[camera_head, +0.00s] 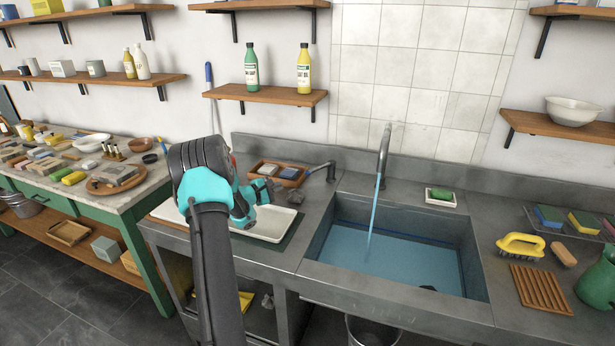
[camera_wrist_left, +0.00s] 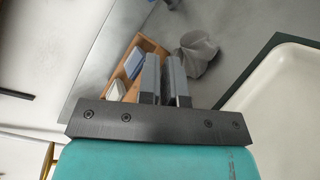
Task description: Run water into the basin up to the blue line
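The steel basin (camera_head: 472,262) is set in the counter and holds bluish water (camera_head: 345,248). A stream runs from the tap (camera_head: 384,150) into it. The blue line (camera_head: 420,238) shows on the far inner wall, with the water surface close below it; the exact gap is hard to tell. A lever-like grey fitting (camera_head: 322,168) stands on the counter left of the tap. My left gripper (camera_head: 264,188) is left of the basin, above the white tray; in the left wrist view its fingers (camera_wrist_left: 164,80) are close together with nothing between them. My right gripper is out of view.
The white tray (camera_head: 270,224) and a wooden box of blocks (camera_head: 268,180) lie left of the basin. A soap dish (camera_head: 440,198), yellow brush (camera_head: 521,245) and wooden rack (camera_head: 541,288) lie to the right. A crumpled grey cloth (camera_wrist_left: 198,52) lies near the left gripper.

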